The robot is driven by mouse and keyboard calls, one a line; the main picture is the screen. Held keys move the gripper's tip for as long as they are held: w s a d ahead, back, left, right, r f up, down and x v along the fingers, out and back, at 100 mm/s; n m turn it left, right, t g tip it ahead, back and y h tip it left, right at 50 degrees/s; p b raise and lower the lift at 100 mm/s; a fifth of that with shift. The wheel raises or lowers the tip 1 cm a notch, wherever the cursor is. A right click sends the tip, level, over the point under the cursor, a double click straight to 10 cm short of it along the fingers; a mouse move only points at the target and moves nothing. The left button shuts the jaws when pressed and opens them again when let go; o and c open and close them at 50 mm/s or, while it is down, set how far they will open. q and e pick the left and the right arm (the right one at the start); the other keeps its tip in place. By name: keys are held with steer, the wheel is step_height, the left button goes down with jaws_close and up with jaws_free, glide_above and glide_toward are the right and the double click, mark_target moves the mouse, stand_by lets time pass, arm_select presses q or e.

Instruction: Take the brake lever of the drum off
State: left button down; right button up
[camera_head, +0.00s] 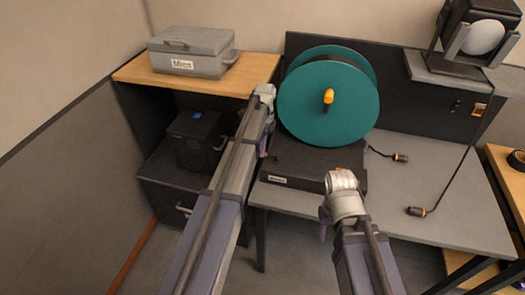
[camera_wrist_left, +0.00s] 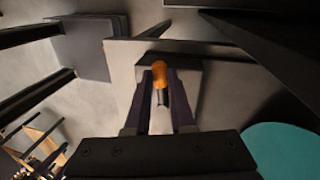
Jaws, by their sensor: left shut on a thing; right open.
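The teal drum (camera_head: 328,110) stands on a dark base (camera_head: 300,165) on the grey table, with an orange crank knob (camera_head: 328,97) on its face. My left gripper (camera_head: 264,147) is at the left side of the drum's base, mostly hidden behind its own arm. In the left wrist view its fingers (camera_wrist_left: 160,92) are shut on the brake lever (camera_wrist_left: 163,80), a dark lever with an orange tip. The drum's teal edge (camera_wrist_left: 285,150) shows at lower right there. My right gripper (camera_head: 322,232) hangs before the table's front edge, largely hidden by its wrist.
A grey case (camera_head: 190,52) sits on the wooden shelf top at left, with a black box (camera_head: 196,140) below. Cable connectors (camera_head: 415,211) lie on the table (camera_head: 445,165) at right. A lamp (camera_head: 480,40) stands at the back right.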

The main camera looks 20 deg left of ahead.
arm_select(q)
steer(key=shift+w+m, duration=0.3)
steer(key=shift+m, duration=0.2)
stand_by(0.3)
steer(key=c, duration=0.8)
jaws_free()
steer(key=shift+o, duration=0.2)
step_height(320, 180, up, 8)
steer(key=w+p, duration=0.1)
steer(key=p, duration=0.6)
steer(key=shift+w+f+p, duration=0.15)
steer(key=shift+w+p, duration=0.15)
steer(key=shift+p, duration=0.05)
